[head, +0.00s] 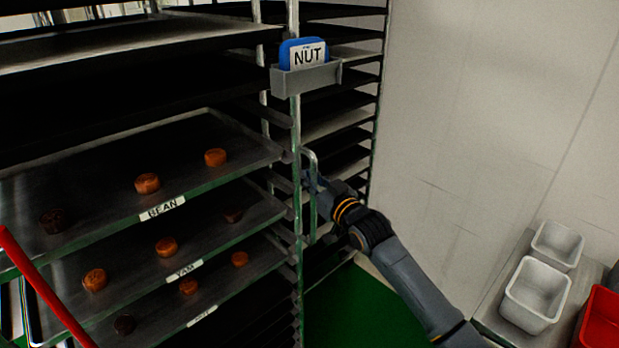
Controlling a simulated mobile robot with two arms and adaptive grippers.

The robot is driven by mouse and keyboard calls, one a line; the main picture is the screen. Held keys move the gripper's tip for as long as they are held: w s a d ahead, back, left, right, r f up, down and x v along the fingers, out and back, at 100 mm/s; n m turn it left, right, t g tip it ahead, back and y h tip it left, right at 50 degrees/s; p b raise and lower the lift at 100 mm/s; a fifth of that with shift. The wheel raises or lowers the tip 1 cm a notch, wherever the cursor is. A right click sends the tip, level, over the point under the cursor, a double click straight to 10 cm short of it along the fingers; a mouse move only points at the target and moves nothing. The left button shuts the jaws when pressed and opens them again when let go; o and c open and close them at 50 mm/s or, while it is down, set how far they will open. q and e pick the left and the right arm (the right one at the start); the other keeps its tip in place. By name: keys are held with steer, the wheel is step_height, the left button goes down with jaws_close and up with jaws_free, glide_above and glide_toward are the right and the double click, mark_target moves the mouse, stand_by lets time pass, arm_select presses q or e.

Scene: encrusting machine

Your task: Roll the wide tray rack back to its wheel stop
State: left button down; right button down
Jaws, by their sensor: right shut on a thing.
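The wide tray rack (295,130) stands close in front, filling the left and middle of the head view. Trays in it are labelled BEAN (110,185), YAM and one more I cannot read surely. Small round brown pastries sit on these trays. A vertical metal handle (313,215) is fixed to the rack's right front post. My right gripper (314,184) is at this handle and shut on it, with its arm coming in from the lower right. The rack's wheels and the wheel stop are not in view. My left gripper is not in view.
A blue NUT card (305,55) sits in a grey holder (307,78) on the post. White bins (537,290) and a red bin (602,322) stand at the lower right. A red bar (42,288) crosses the lower left. Green floor (365,308) shows beside the rack; a pale wall stands behind.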

steer(key=shift+s+f, duration=0.35)
steer(key=shift+f, duration=0.15)
steer(key=c, duration=1.5)
jaws_free()
steer(key=shift+o, duration=1)
steer(key=shift+a+r, duration=0.2)
steer(key=shift+w, duration=0.1)
steer(key=shift+d+r, duration=0.1)
steer(key=shift+s+d, duration=0.3)
steer(key=shift+s, duration=0.15)
steer(key=v, duration=1.1)
steer(key=shift+a, duration=0.15)
